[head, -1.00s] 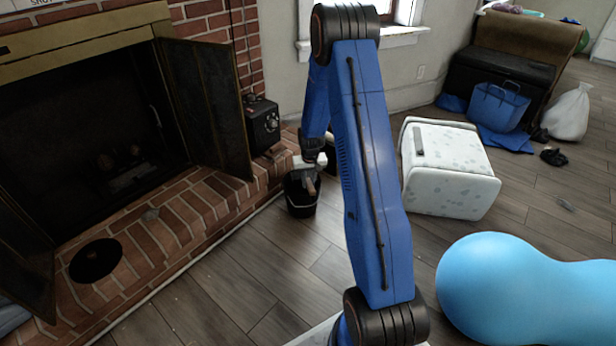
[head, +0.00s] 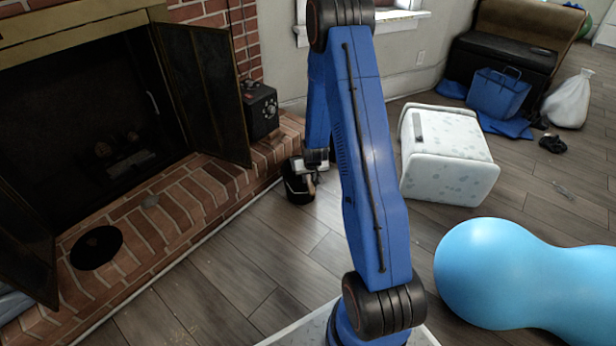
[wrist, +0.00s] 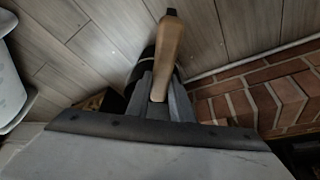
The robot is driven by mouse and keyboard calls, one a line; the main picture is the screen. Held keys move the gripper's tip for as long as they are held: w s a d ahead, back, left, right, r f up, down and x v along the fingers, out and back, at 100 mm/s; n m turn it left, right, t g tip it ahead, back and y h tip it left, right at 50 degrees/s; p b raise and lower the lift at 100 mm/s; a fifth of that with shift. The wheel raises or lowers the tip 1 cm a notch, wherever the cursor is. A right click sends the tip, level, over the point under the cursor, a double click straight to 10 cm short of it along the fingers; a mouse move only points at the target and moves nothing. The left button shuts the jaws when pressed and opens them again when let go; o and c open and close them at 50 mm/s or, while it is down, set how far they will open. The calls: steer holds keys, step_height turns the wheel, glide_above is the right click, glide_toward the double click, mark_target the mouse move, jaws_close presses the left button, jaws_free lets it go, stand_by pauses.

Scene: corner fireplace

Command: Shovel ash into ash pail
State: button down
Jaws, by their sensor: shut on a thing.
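A black ash pail (head: 297,188) stands on the wood floor beside the brick hearth in the head view. My gripper (head: 316,163) is over the pail's right side and partly hides it. In the wrist view my gripper (wrist: 160,100) is shut on the shovel, whose wooden handle (wrist: 168,50) points up in the picture. A wide pale metal surface with a dark edge, apparently the shovel's pan (wrist: 150,155), fills the bottom of that view. A dark rounded shape behind the handle seems to be the pail. I cannot make out ash on the pan or inside the pail.
The fireplace (head: 75,130) has open dark doors, one (head: 205,95) close to the pail. A black disc (head: 97,248) lies on the brick hearth (head: 180,215). A black box (head: 261,110) stands on its end. A white patterned stool (head: 445,155) and blue ball (head: 520,280) are right.

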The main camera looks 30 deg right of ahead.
steer(key=shift+r, duration=2.8)
steer(key=a+f+n, duration=0.2)
steer(key=a+f, duration=0.1)
steer(key=a, duration=0.6)
steer(key=w+a+f+n+y, duration=0.1)
steer(key=a+f, duration=0.2)
steer(key=a, duration=0.6)
steer(key=shift+w+a+f+n, duration=0.15)
steer(key=shift+a+f+n, duration=0.1)
steer(key=shift+n, duration=0.15)
